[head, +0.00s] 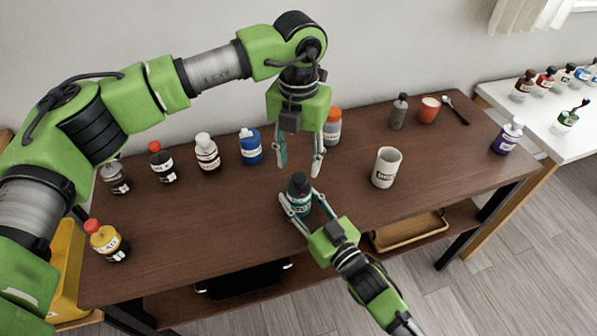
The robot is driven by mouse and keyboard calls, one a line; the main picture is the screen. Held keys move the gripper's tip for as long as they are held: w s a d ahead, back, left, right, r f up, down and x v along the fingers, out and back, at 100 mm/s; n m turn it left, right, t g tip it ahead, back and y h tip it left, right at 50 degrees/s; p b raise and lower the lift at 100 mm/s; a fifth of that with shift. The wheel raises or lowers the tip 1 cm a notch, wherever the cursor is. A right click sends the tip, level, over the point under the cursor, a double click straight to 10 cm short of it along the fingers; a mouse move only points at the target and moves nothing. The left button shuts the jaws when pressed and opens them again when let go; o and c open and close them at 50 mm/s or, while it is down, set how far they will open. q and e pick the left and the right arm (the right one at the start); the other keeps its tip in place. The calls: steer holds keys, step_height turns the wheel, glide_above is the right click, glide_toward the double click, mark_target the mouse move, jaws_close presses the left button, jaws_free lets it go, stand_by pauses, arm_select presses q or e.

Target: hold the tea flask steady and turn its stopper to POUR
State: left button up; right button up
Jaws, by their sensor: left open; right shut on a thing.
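The tea flask (298,206), a small teal bottle with a dark stopper (298,182), stands upright near the front middle of the brown table. My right gripper (300,198) comes from the front and is shut on the flask's body, one finger on each side. My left gripper (299,168) points down from above and behind, its fingers spread and empty. Its tips appear just above and behind the stopper, apart from it as far as I can tell. The flask's lower front is partly hidden by my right gripper, and the stopper's marking is too small to read.
Several bottles, including a black one with a red cap (161,164) and a blue one (250,147), line the table's back left. An orange-capped jar (332,127) stands behind my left gripper. A white mug (386,168) stands to the flask's right.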

mark_target(298, 177)
arm_select(q)
steer(key=shift+f, duration=2.25)
steer(key=shift+c, duration=0.3)
steer(key=c, duration=1)
steer(key=shift+c, duration=0.2)
